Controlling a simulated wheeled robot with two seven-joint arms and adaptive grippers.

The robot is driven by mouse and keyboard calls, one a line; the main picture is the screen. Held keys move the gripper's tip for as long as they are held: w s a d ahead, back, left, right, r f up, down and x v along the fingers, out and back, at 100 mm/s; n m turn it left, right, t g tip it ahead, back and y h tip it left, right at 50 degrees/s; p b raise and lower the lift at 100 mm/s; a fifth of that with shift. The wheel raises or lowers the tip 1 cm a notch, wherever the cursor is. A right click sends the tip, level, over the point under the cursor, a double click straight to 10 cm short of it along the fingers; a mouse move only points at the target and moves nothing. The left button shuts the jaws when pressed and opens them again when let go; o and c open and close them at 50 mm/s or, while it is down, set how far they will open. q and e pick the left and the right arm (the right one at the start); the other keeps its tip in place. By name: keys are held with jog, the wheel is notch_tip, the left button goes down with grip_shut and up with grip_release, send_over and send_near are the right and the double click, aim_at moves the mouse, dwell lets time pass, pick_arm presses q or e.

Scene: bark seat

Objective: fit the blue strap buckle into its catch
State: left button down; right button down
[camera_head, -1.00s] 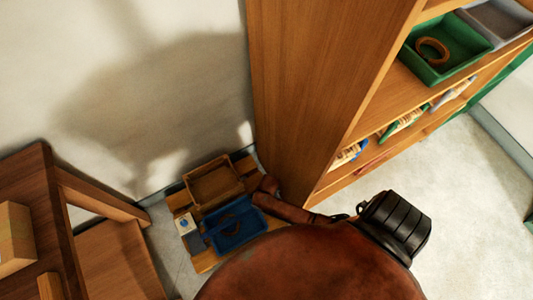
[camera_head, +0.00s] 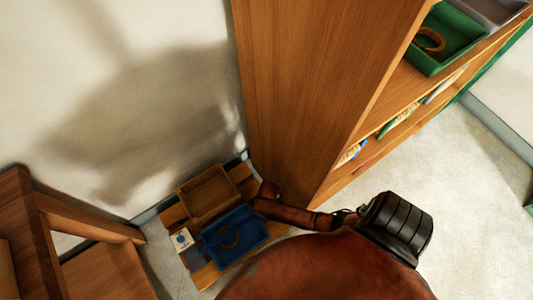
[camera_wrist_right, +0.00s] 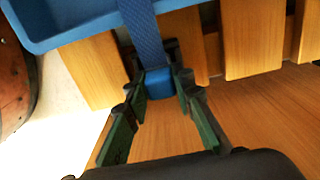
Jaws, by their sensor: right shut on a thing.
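A blue strap (camera_wrist_right: 145,32) runs down past the blue tray's edge in the right wrist view. It ends in a small blue buckle (camera_wrist_right: 160,84). My right gripper (camera_wrist_right: 161,75) is shut on the buckle, with one finger on each side of it. The buckle is over the wooden slats; whether it touches them I cannot tell. I cannot make out the catch. In the head view the strap and buckle are too small or hidden to see. My left gripper is not in view.
A blue tray (camera_head: 258,220) holding a dark curved thing and a brown wooden tray (camera_head: 207,192) stand on slatted wood beside a tall shelf (camera_head: 300,80). A wooden table (camera_head: 25,220) stands left. Pale floor (camera_head: 460,200) is clear at right.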

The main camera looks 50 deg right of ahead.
jog(key=shift+f, duration=0.3)
jog(key=c, duration=1.7)
grip_release()
jog(key=shift+o, duration=0.2)
